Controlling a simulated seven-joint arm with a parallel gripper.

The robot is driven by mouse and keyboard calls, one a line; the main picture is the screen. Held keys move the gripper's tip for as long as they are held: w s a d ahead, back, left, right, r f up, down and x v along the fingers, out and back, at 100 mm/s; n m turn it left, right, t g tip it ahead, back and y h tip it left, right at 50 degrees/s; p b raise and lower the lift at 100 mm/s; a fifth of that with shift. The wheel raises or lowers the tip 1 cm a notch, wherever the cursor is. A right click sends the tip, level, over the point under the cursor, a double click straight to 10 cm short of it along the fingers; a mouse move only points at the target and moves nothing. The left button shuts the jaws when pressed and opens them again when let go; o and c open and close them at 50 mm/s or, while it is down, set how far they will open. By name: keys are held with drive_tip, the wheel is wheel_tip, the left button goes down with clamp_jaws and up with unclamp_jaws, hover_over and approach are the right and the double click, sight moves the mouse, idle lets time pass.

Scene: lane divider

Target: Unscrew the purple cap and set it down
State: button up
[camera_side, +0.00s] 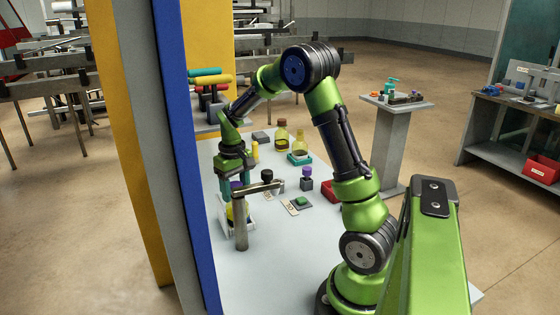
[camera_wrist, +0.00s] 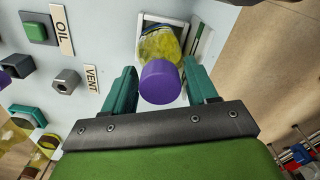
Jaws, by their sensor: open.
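The purple cap (camera_wrist: 160,82) sits at the top of a clear bottle with yellow contents (camera_wrist: 160,42), in the wrist view. The bottle stands in a white square holder (camera_wrist: 203,45); in the side view the bottle (camera_side: 238,212) is partly hidden behind a grey post. My gripper (camera_wrist: 166,82) is open, with one teal finger on each side of the cap and visible gaps between. In the side view my gripper (camera_side: 229,188) points down over the bottle, and the cap is mostly hidden there by the fingers.
A block with a purple top (camera_side: 306,178), a green button by the OIL label (camera_wrist: 36,32), the VENT label (camera_wrist: 91,78) and other bottles (camera_side: 282,135) share the table. The near table area (camera_side: 275,260) is clear.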

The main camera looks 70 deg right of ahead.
drive_tip(key=shift+m, duration=0.8)
drive_tip(key=shift+m, duration=0.9)
drive_tip(key=shift+m, duration=0.8)
drive_tip(key=shift+m, duration=2.6)
drive_tip(key=shift+c, duration=0.3)
